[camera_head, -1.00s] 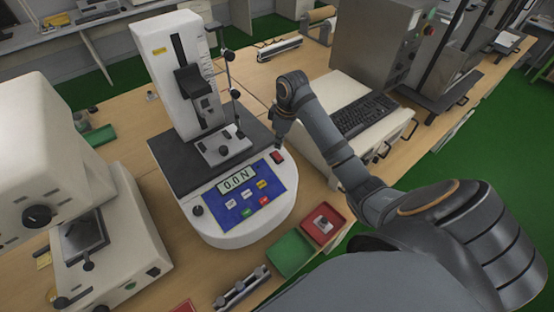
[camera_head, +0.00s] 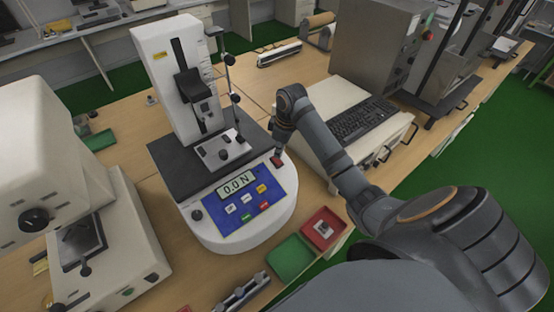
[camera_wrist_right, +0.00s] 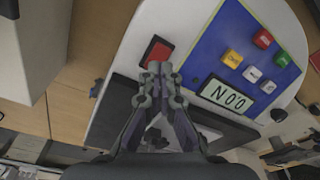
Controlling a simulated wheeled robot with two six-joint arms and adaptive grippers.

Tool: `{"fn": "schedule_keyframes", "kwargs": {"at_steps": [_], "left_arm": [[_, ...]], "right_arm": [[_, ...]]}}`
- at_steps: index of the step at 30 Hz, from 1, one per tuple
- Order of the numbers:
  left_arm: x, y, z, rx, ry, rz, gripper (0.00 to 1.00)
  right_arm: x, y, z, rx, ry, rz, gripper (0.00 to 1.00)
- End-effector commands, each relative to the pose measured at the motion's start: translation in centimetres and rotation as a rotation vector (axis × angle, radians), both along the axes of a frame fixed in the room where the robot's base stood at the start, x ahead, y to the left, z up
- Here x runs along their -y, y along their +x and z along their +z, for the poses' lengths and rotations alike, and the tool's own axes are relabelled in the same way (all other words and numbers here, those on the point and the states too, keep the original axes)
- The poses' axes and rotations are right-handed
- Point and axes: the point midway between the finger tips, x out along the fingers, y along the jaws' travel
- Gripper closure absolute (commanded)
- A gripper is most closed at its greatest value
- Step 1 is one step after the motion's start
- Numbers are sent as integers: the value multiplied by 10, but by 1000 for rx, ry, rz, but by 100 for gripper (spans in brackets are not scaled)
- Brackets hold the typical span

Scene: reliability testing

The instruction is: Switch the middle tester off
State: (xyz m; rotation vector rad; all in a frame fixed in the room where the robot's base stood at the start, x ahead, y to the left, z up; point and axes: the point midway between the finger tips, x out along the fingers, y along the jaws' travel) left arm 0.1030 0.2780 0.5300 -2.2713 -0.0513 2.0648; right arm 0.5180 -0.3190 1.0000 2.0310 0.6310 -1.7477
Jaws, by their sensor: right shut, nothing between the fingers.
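The middle tester (camera_head: 266,212) is a white stand with a blue button panel on its rounded base. Its display (camera_head: 236,186) is lit and reads 0.0 N; the display also shows in the right wrist view (camera_wrist_right: 228,97). A red switch (camera_head: 276,162) sits on the base beside the panel, at its upper right; in the right wrist view the red switch (camera_wrist_right: 156,50) is just beyond my fingertips. My right gripper (camera_head: 279,151) is shut and empty, its tips at the switch and partly covering it. In the right wrist view the gripper (camera_wrist_right: 159,67) overlaps the switch's edge; I cannot tell whether they touch. My left gripper is not in view.
Another white instrument (camera_head: 110,225) stands close on the left. A keyboard (camera_head: 362,119) lies on a light unit to the right. A green tray (camera_head: 290,258) and a red tray (camera_head: 336,216) are near the table's front edge.

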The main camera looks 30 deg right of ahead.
Motion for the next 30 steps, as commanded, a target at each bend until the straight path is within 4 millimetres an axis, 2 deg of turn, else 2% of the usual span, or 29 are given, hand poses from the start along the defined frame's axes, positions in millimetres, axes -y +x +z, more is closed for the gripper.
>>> {"fn": "schedule_keyframes", "kwargs": {"at_steps": [30], "left_arm": [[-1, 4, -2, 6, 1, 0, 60]], "right_arm": [[0, 0, -6, -1, 1, 0, 100]]}}
